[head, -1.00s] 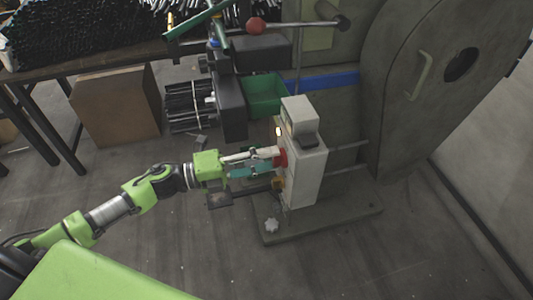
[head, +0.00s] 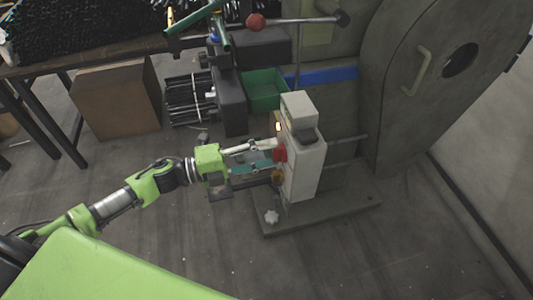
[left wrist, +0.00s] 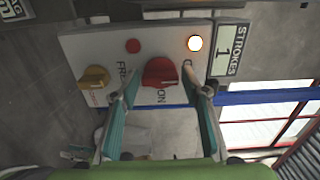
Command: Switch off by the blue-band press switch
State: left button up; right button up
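The grey-white control box (head: 305,170) stands on a base plate by the press with the blue band (head: 322,75). In the left wrist view its panel carries a red rotary switch (left wrist: 160,72), a yellow knob (left wrist: 95,77), a small red button or lamp (left wrist: 133,46) and a lit lamp (left wrist: 195,43). The red switch also shows in the head view (head: 280,154). My left gripper (head: 272,153) is open, its fingers spread either side of the red switch, with gaps visible. The fingers partly hide the panel lettering; "ON" shows below the switch. My right gripper is not in view.
A "STROKES" counter (left wrist: 223,58) reading 1 sits beside the lit lamp. A green bin (head: 266,90), a cardboard box (head: 117,98) and bundled dark rods (head: 188,100) stand behind. A red ball-ended lever (head: 256,21) is above. The floor in front is clear.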

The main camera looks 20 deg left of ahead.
pick_arm(q)
jog(key=shift+o, duration=0.3)
jog(key=v, duration=1.2)
dwell(0.3)
